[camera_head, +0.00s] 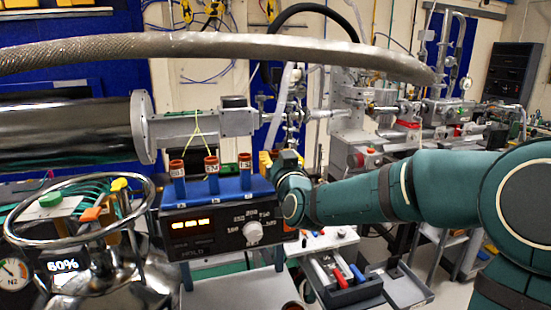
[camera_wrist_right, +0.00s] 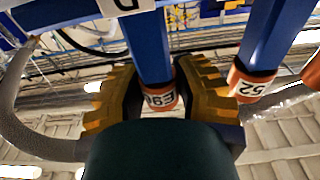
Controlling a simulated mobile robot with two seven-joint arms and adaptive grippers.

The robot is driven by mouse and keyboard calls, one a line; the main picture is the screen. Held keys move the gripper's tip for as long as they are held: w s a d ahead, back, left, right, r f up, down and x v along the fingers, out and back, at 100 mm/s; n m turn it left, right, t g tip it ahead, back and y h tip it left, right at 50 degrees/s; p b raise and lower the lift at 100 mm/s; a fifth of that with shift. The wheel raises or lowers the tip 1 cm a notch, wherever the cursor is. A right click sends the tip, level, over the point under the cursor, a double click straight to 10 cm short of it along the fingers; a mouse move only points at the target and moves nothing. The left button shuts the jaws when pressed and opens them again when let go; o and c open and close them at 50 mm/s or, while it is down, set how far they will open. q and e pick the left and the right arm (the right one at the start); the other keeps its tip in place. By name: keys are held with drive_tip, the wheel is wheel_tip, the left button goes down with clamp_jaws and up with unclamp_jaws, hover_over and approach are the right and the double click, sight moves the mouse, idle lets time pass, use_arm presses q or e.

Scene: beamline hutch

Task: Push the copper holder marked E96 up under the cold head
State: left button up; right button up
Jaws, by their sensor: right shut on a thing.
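My right gripper (camera_head: 270,162) reaches in from the right to the right end of a blue rack (camera_head: 227,188). Its yellow fingers are shut on a blue holder with a copper-coloured end (camera_wrist_right: 160,100), seen between them in the right wrist view. A neighbouring holder marked "52" (camera_wrist_right: 251,87) stands apart from the fingers. I cannot tell which part is the cold head. My left gripper is not in view.
Three similar holders, one of them in the middle (camera_head: 211,168), stand along the rack, on a black controller (camera_head: 220,235). A grey block (camera_head: 240,122) on a metal cylinder (camera_head: 65,132) is above them. A braided hose (camera_head: 230,45) crosses overhead. A handwheel (camera_head: 80,238) is at left.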

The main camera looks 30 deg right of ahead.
drive_tip(key=shift+r, duration=0.15)
drive_tip(key=shift+r+p, duration=0.55)
drive_tip(key=shift+r, duration=0.85)
drive_tip(key=r+b+v, duration=0.1)
drive_tip(key=b+v, duration=0.2)
drive_tip(key=v, duration=0.7)
drive_tip(key=shift+r, duration=0.15)
idle(0.3)
idle(0.3)
